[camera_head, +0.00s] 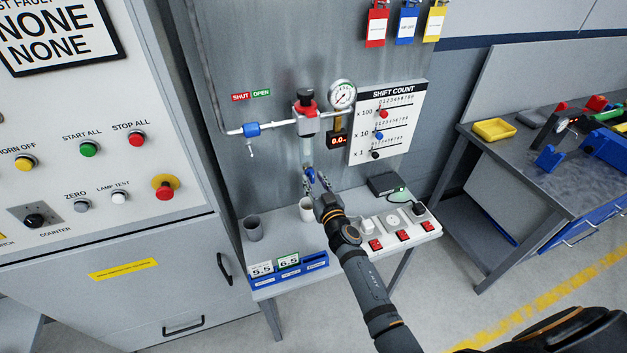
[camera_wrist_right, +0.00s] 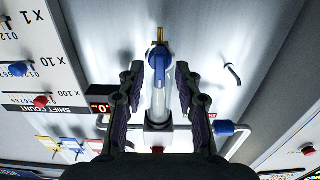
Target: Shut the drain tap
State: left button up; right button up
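The drain tap (camera_head: 309,173) has a blue handle and sits at the bottom of a clear bowl (camera_head: 306,148) below the black-and-red regulator (camera_head: 306,105). In the right wrist view, the blue handle (camera_wrist_right: 160,66) lies roughly in line with the bowl, with a brass outlet (camera_wrist_right: 159,36) at its end. My right gripper (camera_head: 318,180) is open close to the tap. In the right wrist view its two fingers (camera_wrist_right: 160,75) stand either side of the blue handle, with gaps visible on both sides. My left gripper is not in view.
A blue inline valve (camera_head: 251,129) sits on the pipe left of the regulator, below a SHUT/OPEN label (camera_head: 251,96). A gauge (camera_head: 342,94) and the shift count board (camera_head: 388,122) are at right. Cups, including a grey one (camera_head: 253,228), and a power strip (camera_head: 400,230) stand on the shelf below.

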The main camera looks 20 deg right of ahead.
jog(key=shift+w, duration=0.55)
jog(key=shift+c, duration=0.3)
grip_shut()
